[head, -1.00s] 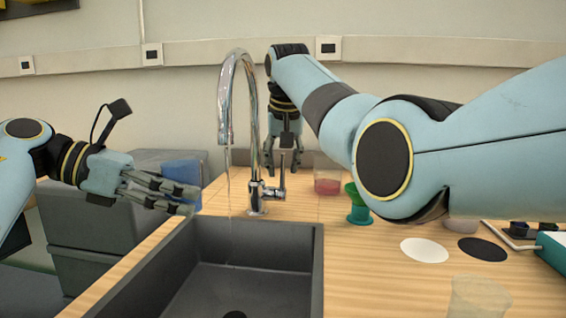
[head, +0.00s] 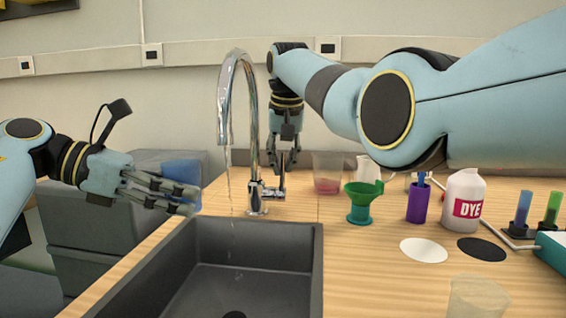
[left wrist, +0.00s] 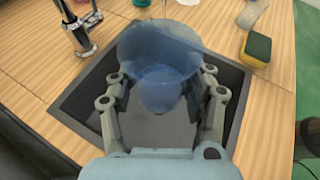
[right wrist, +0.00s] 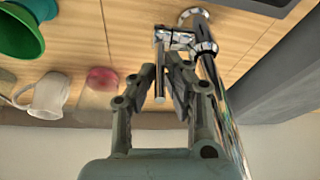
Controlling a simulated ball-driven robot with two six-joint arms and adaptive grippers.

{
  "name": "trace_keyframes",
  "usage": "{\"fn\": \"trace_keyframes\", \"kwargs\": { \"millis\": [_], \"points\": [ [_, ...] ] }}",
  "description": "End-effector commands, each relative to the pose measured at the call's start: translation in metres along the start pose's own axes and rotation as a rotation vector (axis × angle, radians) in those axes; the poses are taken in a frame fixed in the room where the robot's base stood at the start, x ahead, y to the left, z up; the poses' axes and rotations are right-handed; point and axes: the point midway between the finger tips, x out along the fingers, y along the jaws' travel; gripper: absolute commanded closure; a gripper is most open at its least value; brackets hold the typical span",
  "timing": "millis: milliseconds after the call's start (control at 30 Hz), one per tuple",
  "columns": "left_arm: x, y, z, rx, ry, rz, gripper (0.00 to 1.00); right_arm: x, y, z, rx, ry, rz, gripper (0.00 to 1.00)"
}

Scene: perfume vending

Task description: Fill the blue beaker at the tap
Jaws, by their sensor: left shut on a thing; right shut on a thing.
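The blue beaker (head: 180,171) is translucent and sits in my left gripper (head: 190,200), left of the tap and off its water line. In the left wrist view the beaker (left wrist: 158,50) is between the fingers; I cannot tell its fill level. The chrome tap (head: 224,100) arches over the sink, with a thin, broken trickle of water (head: 230,175) falling past the beaker's right side into the sink. My right gripper (head: 285,155) is shut on the tap's lever (head: 281,183). The right wrist view shows the lever (right wrist: 161,88) between its fingertips.
The dark sink (head: 270,245) is below. Right of the tap stand a beaker with red liquid (head: 327,184), a green funnel (head: 360,205), a purple holder (head: 418,203) and a DYE bottle (head: 463,205). An empty clear beaker (head: 478,297) is at front right. A sponge (left wrist: 257,48) lies by the sink.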

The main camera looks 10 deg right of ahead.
Motion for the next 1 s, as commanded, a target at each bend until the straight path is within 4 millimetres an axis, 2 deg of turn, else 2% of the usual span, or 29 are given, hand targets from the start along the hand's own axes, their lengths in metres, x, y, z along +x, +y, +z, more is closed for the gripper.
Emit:
{"fn": "trace_keyframes", "kwargs": {
  "millis": [467,500,633,900,1000],
  "points": [
    [0.0000,0.0000,0.0001,0.000,0.000,0.000,0.77,-0.0010,0.0015,-0.0025,0.009,-0.033,-0.008,1.00],
    [0.0000,0.0000,0.0001,0.000,0.000,0.000,0.77,-0.0010,0.0015,-0.0025,0.009,-0.033,-0.008,0.85],
    [0.0000,0.0000,0.0001,0.000,0.000,0.000,0.77,-0.0009,0.0014,-0.0024,0.009,-0.033,-0.008,0.68],
    [0.0000,0.0000,0.0001,0.000,0.000,0.000,0.77,-0.0012,0.0013,-0.0022,0.009,-0.033,-0.008,0.66],
    [0.0000,0.0000,0.0001,0.000,0.000,0.000,0.77,-0.0075,0.0011,-0.0030,0.008,-0.032,-0.009,0.66]
  ]
}}
